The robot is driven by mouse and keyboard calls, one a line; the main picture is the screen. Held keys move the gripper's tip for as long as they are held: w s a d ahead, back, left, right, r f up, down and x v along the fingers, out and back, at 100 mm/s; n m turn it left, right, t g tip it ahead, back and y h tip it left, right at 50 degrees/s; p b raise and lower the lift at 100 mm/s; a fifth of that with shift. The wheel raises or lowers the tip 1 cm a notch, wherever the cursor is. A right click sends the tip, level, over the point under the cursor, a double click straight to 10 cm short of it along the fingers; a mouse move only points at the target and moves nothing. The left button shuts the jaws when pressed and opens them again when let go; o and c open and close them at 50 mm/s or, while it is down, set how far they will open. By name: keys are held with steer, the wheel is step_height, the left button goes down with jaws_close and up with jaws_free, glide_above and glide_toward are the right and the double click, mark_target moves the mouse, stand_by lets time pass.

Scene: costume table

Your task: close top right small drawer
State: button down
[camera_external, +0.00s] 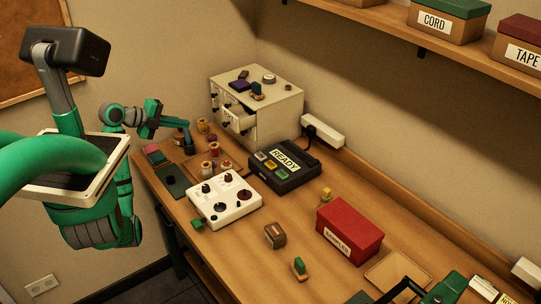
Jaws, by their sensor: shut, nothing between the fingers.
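A cream small-drawer cabinet (279,118) stands at the back of the table against the wall, its drawer fronts facing left. The top right small drawer (239,123) looks pulled out, with its open top showing. Other drawer fronts with dark knobs sit to its left and below. My gripper (189,147) is shut and empty, pointing down at the left of the cabinet, apart from the drawer. Its fingertips are small and partly lost among the spools behind and below.
Small items lie on the cabinet's top. Thread spools (214,148) stand near my gripper. A white control box (226,200), a black READY box (284,167) and a red box (349,232) stand farther right. A shelf (400,32) runs above.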

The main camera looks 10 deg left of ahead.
mark_target(228, 115)
steer(key=d+r+x, duration=0.1)
steer(key=x, duration=1.2)
steer(key=shift+w+r+m, duration=0.2)
steer(key=shift+r+m, duration=0.1)
steer(key=shift+d, duration=0.15)
steer(key=w+d, duration=0.5)
steer(key=shift+w+d, duration=0.15)
steer(key=shift+w, duration=0.1)
steer(key=shift+w+d+r, duration=0.1)
steer(key=shift+w+d, duration=0.05)
steer(key=shift+d, duration=0.1)
